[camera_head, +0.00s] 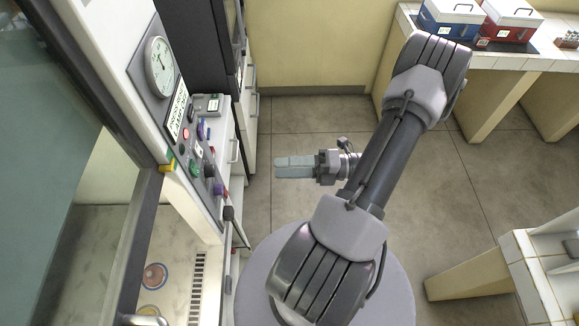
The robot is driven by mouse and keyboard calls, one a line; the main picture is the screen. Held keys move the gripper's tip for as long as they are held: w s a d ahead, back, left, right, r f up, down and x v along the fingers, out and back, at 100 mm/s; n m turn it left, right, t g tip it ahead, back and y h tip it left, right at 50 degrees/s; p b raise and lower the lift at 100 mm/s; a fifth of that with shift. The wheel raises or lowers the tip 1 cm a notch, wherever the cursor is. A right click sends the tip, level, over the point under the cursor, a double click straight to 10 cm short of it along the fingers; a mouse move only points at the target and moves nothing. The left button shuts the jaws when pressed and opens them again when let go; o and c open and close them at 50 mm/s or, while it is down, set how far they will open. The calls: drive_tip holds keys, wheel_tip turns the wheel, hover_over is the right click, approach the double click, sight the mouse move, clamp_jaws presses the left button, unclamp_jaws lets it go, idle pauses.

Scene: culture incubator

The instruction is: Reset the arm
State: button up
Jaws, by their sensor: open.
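My gripper (296,166) is near the middle of the head view, at the end of my folded grey arm. It points left, toward the front of the incubator cabinet, with open floor beneath it. Nothing shows between its fingers. The fingers lie nearly in line with the camera, so the gap between them is hard to see. The upper arm and elbow stretch from the bottom centre to the upper right.
At left stands a cabinet with a round gauge (160,67), a control panel with coloured knobs (196,150) and a glass door. A blue box (449,20) and a red box (509,22) sit on a tiled bench (545,58). Another bench corner (527,282) is lower right. Floor between is clear.

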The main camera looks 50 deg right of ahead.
drive_tip(key=shift+s+d, duration=0.35)
drive_tip(key=shift+s, duration=0.05)
drive_tip(key=w+a+m+g+h+b, duration=0.2)
drive_tip(key=a+m+g+h+b, duration=0.6)
drive_tip(key=a+m+b, duration=1.3)
drive_tip(key=a+m+h, duration=0.1)
drive_tip(key=a+m, duration=0.3)
drive_tip(key=m, duration=0.6)
drive_tip(key=shift+w+m+b, duration=0.15)
drive_tip(key=shift+m+b, duration=0.25)
drive_tip(key=shift+a, duration=0.1)
